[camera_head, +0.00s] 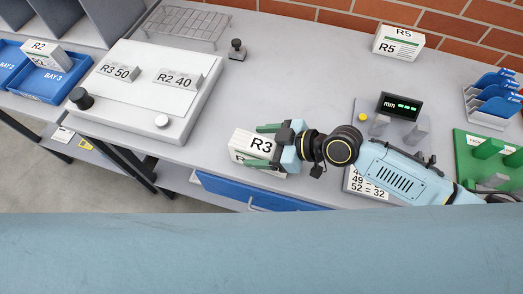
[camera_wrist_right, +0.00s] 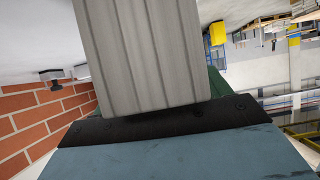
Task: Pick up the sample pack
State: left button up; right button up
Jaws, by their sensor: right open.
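A white pack marked R3 (camera_head: 243,141) lies on the grey bench near its front edge. My right gripper (camera_head: 262,146) is open, with one green finger on the far side of this pack and the other on the near side. In the right wrist view, a grey ridged block (camera_wrist_right: 140,50), apparently this pack, fills the space in front of the gripper's black palm. I cannot tell whether the fingers touch it. No label reads "sample". Another pack, R5 (camera_head: 398,42), lies at the back by the brick wall, and R2 (camera_head: 45,52) lies over the blue bays. My left gripper is not in view.
A white scale-like box (camera_head: 142,92) with R3 50 and R2 40 plates stands left. A wire rack (camera_head: 188,24) and a small stamp (camera_head: 237,50) are behind. A mm gauge (camera_head: 400,106) and green fixture (camera_head: 485,150) stand right. The bench middle is clear.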

jog(key=shift+r, duration=0.1)
jog(key=c, duration=1.5)
